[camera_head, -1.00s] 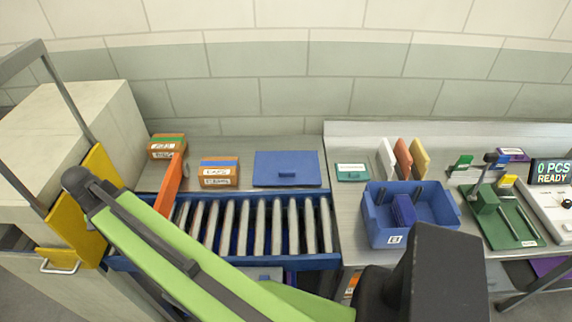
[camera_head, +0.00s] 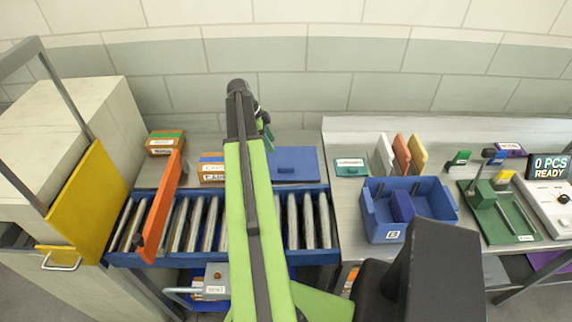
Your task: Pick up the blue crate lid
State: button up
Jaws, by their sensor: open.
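The blue crate lid (camera_head: 296,165) lies flat on the grey surface behind the roller conveyor, with a small handle on its top. Its left end is partly hidden behind my arm. My gripper (camera_head: 264,125) is at the far end of my green arm, near the lid's back left corner in the picture and apparently above the surface. Only part of the gripper shows past the dark wrist. It is open and I see nothing in it.
A blue crate (camera_head: 400,232) with things inside stands right of the conveyor (camera_head: 318,258). Orange-brown boxes (camera_head: 212,166) sit left of the lid. An orange bar (camera_head: 160,208) crosses the conveyor's left end. A green-labelled box (camera_head: 351,167) sits right of the lid.

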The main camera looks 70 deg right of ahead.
jog(key=b, duration=0.8)
send_over(284, 166)
jog(key=w+a, duration=0.1)
jog(key=w, duration=0.1)
notch_tip(284, 166, down, 9)
jog(key=shift+s+f, duration=0.1)
jog(key=shift+s, duration=0.1)
jog(key=b+x, duration=0.4)
jog(key=x, duration=0.1)
jog(key=shift+d+f+b, duration=0.1)
jog(key=shift+f+b, duration=0.1)
jog(key=shift+b, duration=0.15)
jog(key=shift+r, duration=0.2)
grip_shut()
